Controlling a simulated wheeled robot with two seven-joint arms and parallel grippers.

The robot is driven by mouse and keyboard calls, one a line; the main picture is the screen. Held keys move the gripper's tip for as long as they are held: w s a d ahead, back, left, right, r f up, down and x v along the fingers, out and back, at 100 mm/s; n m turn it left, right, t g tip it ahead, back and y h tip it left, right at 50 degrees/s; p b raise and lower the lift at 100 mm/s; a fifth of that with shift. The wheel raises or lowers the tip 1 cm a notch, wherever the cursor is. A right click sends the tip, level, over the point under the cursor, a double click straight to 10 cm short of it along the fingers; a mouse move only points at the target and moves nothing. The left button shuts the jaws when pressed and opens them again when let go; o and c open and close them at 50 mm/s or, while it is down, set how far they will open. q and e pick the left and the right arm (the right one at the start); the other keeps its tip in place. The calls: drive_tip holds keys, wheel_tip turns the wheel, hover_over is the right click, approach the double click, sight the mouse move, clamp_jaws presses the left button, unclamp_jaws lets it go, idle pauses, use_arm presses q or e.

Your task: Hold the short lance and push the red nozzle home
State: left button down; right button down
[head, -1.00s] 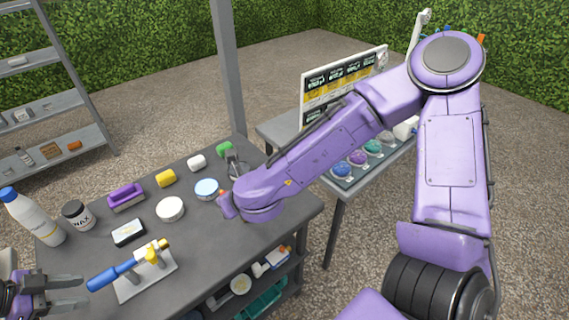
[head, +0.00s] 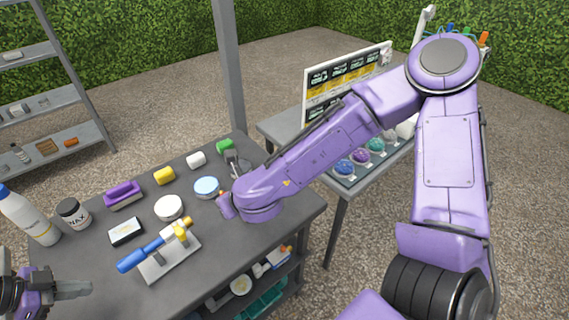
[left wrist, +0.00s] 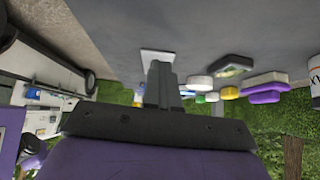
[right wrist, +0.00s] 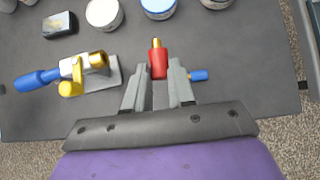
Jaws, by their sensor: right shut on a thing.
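The short lance (head: 148,251), with a blue grip and brass end, lies in a pale stand (head: 157,271) with a yellow knob on the dark table. It also shows at the left of the right wrist view (right wrist: 50,77). The red nozzle (right wrist: 158,63), with a brass tip, is between my right gripper's fingertips (right wrist: 158,85), right of the lance and apart from it. In the head view the arm mostly hides that gripper. My left gripper (head: 75,289) is at the table's left front, short of the stand. Its fingers look together and empty in the left wrist view (left wrist: 162,78).
A small blue thing (right wrist: 199,75) shows beside my right fingers.

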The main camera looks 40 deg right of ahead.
idle(0.3)
use_arm(q)
drive_tip(key=c, duration=1.4)
unclamp_jaws()
drive_tip(key=b+v, duration=0.2)
drive_tip(key=v, duration=1)
